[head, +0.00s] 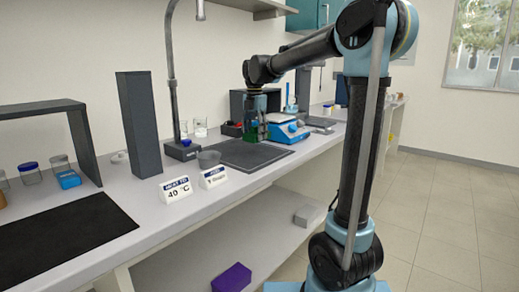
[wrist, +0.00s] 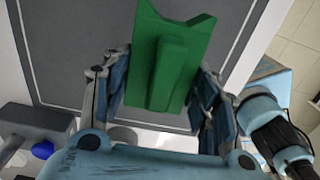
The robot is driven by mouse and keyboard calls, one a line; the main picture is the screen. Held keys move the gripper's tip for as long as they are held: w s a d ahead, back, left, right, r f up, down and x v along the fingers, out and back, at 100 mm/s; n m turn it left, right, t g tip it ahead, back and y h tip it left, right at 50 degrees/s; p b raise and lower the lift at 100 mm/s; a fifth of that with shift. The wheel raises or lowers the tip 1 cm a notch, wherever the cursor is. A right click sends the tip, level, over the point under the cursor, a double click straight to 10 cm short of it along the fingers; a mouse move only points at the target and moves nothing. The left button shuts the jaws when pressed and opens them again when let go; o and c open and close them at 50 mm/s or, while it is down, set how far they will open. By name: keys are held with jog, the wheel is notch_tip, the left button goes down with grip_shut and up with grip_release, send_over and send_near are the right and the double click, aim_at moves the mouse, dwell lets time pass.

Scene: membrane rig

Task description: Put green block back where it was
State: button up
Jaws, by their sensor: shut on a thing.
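My gripper (head: 257,130) hangs over the back part of the dark grey mat (head: 232,153) on the bench. It is shut on the green block (wrist: 185,35), which sits between its two fingers in the wrist view. The block has a notched end and a raised rib along its middle. In the head view, only a little green shows behind the fingers. The wrist view shows the mat (wrist: 72,45) with its pale border line under the block. I cannot tell whether the block touches the mat.
A blue and white hotplate (head: 288,130) stands close right of my gripper. A tall dark column (head: 140,122) and a stand with a thin pole (head: 173,90) rise to the left. A black mat (head: 65,235) lies bare at left.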

aim_at(256, 153)
jog(key=shift+w+d+f, duration=0.1)
jog(key=shift+d+f, duration=0.05)
jog(key=shift+f, duration=0.35)
jog(key=shift+d+f, duration=0.15)
jog(key=shift+f, duration=2.05)
jog(key=o, duration=1.2)
jog(key=shift+f, duration=0.1)
